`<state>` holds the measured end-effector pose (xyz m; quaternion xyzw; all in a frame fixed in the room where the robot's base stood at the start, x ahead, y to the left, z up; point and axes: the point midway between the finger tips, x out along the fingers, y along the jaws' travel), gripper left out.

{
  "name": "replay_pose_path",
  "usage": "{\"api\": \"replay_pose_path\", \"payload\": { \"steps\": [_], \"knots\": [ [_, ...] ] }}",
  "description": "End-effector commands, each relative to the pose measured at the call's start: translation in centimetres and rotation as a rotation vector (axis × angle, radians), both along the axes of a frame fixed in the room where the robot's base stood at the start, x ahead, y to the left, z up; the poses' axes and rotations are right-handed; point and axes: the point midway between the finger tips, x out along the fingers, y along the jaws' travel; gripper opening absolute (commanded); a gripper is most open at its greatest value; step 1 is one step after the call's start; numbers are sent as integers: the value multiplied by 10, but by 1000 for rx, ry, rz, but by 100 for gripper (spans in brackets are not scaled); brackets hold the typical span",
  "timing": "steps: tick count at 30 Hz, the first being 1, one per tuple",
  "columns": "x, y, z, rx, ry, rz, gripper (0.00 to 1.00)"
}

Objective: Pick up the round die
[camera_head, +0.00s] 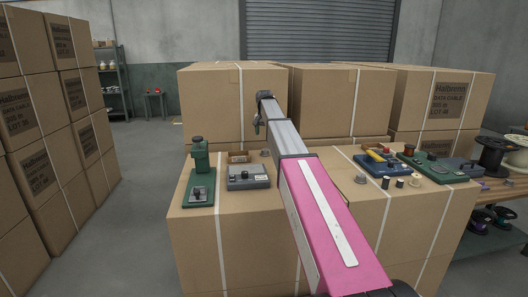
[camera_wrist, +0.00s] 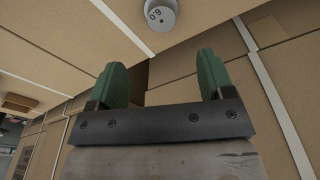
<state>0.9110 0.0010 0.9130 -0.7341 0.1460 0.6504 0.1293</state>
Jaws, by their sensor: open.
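A grey round piece with dark figures on its face, apparently the round die (camera_wrist: 155,14), lies on a cardboard surface at the top edge of the wrist view, partly cut off. My gripper (camera_wrist: 162,72) is open there, with two green fingers apart and nothing between them. The die is beyond the fingertips, apart from them. In the head view my gripper (camera_head: 258,130) hangs at the far end of my arm, above the back of the front boxes. A small grey round piece (camera_head: 265,153) lies below it; I cannot tell for sure that it is the same piece.
On the front boxes stand a green press (camera_head: 199,172), a grey device (camera_head: 248,177), a blue device (camera_head: 382,164) and several small spools and knobs. Taller cartons (camera_head: 232,105) stand behind. Stacked cartons (camera_head: 50,130) rise at left. A shelf with spools (camera_head: 495,215) is at right.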

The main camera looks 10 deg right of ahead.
Motion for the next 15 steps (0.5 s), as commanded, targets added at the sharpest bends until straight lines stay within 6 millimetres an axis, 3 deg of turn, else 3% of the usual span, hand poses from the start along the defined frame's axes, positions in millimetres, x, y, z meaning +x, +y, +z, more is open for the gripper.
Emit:
{"api": "replay_pose_path", "payload": {
  "steps": [9, 15],
  "knots": [
    [4, -2, -42, 0, 1, 0, 75],
    [5, -2, -56, 0, 1, 0, 75]
  ]
}}
